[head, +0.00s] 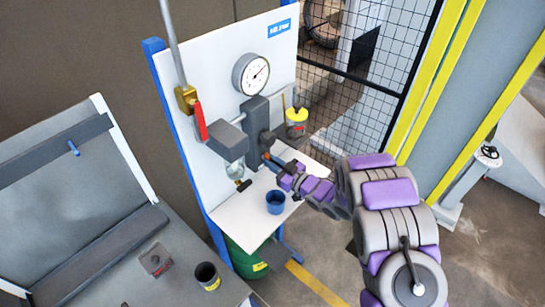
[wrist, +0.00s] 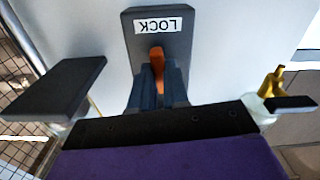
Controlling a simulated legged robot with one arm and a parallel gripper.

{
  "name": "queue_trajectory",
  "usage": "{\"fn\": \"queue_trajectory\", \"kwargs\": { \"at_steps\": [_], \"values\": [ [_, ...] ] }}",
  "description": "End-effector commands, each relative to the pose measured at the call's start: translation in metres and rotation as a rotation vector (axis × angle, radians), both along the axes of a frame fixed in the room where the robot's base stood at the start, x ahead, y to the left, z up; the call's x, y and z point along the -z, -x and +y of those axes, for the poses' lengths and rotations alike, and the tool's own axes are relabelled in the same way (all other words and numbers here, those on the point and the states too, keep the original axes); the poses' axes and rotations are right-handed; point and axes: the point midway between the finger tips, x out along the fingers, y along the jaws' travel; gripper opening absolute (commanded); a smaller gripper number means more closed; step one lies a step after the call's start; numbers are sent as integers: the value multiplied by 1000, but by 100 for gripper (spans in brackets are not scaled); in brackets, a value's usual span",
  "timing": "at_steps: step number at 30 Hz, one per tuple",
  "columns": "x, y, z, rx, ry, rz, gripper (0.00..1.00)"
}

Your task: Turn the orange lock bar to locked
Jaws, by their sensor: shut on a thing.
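The orange lock bar (wrist: 157,62) shows in the wrist view as a short upright strip in front of a dark grey plate (wrist: 178,50). A white LOCK label (wrist: 158,25) on that plate appears upside down. My gripper (wrist: 159,80) has its two dark fingers close on either side of the bar and is shut on it. The fingers hide the bar's lower part. In the head view my gripper (head: 268,158) reaches the front of the white panel (head: 215,75), just below a dark block (head: 256,120).
A round gauge (head: 251,74) and a red lever (head: 200,120) are on the panel. A blue cup (head: 276,203) stands on the white shelf (head: 245,220) below my arm. A yellow-topped can (head: 297,121) is at the right. A grey bench (head: 110,260) stands at left.

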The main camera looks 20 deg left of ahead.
Motion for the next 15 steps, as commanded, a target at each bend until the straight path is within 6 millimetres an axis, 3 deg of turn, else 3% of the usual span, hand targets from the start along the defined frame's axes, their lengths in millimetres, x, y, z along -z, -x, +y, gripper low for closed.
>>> {"fn": "queue_trajectory", "kwargs": {
  "at_steps": [15],
  "values": [
    [5,2,0,-1,-48,143,0]
  ]
}}
